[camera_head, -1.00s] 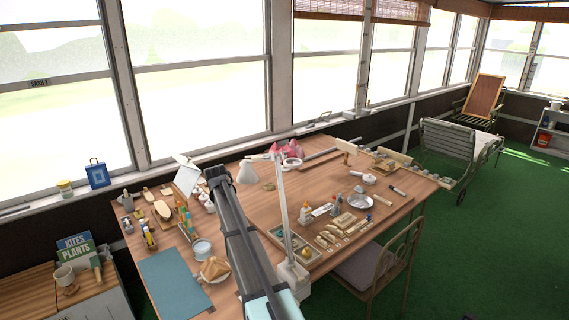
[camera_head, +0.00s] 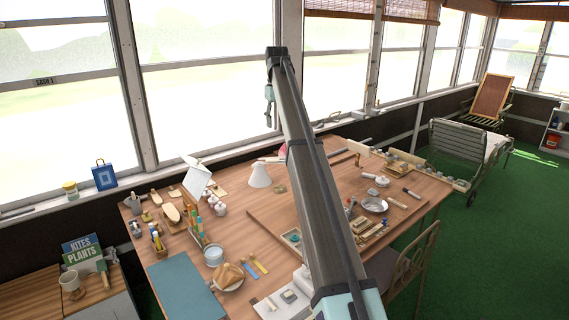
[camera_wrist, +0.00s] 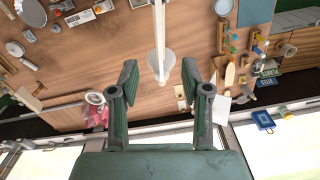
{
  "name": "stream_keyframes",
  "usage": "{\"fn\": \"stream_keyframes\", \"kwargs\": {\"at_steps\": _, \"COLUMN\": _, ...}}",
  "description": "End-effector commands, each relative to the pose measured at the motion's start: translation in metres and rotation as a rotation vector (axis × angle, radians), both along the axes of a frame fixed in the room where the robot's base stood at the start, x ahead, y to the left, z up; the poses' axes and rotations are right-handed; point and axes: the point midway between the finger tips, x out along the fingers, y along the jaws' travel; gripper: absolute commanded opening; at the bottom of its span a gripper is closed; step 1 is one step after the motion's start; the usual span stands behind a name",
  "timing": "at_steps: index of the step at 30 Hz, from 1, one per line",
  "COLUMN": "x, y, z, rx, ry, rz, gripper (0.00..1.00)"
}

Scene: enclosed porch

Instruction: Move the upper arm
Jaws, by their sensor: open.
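A white desk lamp stands on the wooden table. Its conical shade (camera_head: 260,176) shows left of my arm in the head view, while most of its upper arm is hidden behind my arm there. In the wrist view the pale lamp arm (camera_wrist: 159,28) runs down to the shade (camera_wrist: 161,64), which appears between and beyond my fingers. My gripper (camera_wrist: 160,70) is open, with nothing held between its fingers. In the head view my gripper (camera_head: 269,112) hangs high in front of the window, apart from the lamp.
The table (camera_head: 235,202) holds a teal mat (camera_head: 180,284), a plate with a sandwich (camera_head: 229,277), small tools and bottles. A metal dish (camera_head: 374,205) lies at the right. A chair (camera_head: 408,262) stands at the near right edge. The windows (camera_head: 200,100) rise behind the table.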

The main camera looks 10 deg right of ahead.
Motion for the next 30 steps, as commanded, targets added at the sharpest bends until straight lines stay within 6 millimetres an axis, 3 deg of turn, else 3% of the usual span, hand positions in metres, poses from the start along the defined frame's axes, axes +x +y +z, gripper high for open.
{"fn": "stream_keyframes", "kwargs": {"at_steps": 1, "x": 0.0, "y": 0.0, "z": -0.013, "rx": 0.0, "ry": 0.0, "rz": -0.001, "gripper": 0.47}}
{"fn": "stream_keyframes", "kwargs": {"at_steps": 5, "x": -0.002, "y": 0.0, "z": -0.028, "rx": -0.001, "ry": 0.002, "rz": -0.001, "gripper": 0.47}}
{"fn": "stream_keyframes", "kwargs": {"at_steps": 21, "x": -0.002, "y": 0.001, "z": -0.13, "rx": -0.002, "ry": 0.002, "rz": -0.002, "gripper": 0.47}}
{"fn": "stream_keyframes", "kwargs": {"at_steps": 30, "x": -0.001, "y": 0.001, "z": -0.158, "rx": -0.001, "ry": 0.0, "rz": -0.002, "gripper": 0.47}}
